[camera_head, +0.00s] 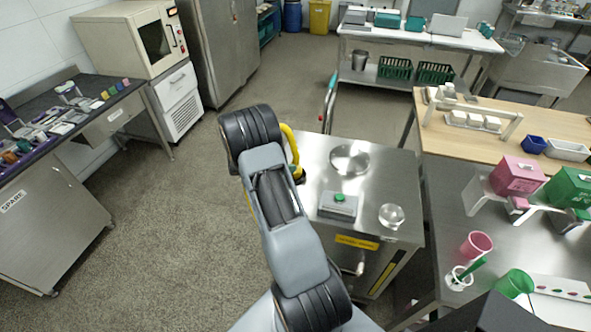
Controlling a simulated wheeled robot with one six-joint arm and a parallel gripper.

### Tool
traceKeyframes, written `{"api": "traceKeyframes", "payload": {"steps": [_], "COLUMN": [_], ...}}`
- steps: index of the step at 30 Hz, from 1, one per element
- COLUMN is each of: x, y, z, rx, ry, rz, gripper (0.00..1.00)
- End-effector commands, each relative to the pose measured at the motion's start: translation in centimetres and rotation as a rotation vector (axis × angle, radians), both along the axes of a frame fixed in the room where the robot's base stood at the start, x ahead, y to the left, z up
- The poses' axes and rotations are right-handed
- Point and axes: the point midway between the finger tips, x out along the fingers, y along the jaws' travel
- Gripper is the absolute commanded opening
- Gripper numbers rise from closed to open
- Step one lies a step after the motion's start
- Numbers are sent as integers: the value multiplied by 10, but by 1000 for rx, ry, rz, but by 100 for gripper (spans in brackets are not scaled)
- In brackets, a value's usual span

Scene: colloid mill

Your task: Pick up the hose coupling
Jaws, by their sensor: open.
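I cannot pick out the hose coupling for certain. A curved yellow piece (291,146), perhaps a hose, shows just right of my arm, at the left edge of the steel-topped machine (385,185). A small dark piece (299,173) sits at its lower end, too small to identify. My black and grey arm reaches up the middle of the view and hides what lies behind it. My gripper's fingers do not show.
The steel top bears a round metal disc (349,159), a green-button box (338,204) and a clear bowl (391,215). A crowded steel bench (445,235) stands close on the right. Floor (170,230) is clear on the left, up to a dark-topped bench (75,130).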

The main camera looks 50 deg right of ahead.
Motion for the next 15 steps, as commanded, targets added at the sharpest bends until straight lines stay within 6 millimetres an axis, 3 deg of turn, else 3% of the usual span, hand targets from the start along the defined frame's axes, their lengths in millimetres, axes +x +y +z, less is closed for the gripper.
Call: {"api": "traceKeyframes", "payload": {"steps": [7,15], "x": [-5,-17], "y": [-13,-43], "z": [-4,-18], "rx": [1,1], "ry": [-1,0], "rz": [-1,-3], "gripper": [67,67]}}
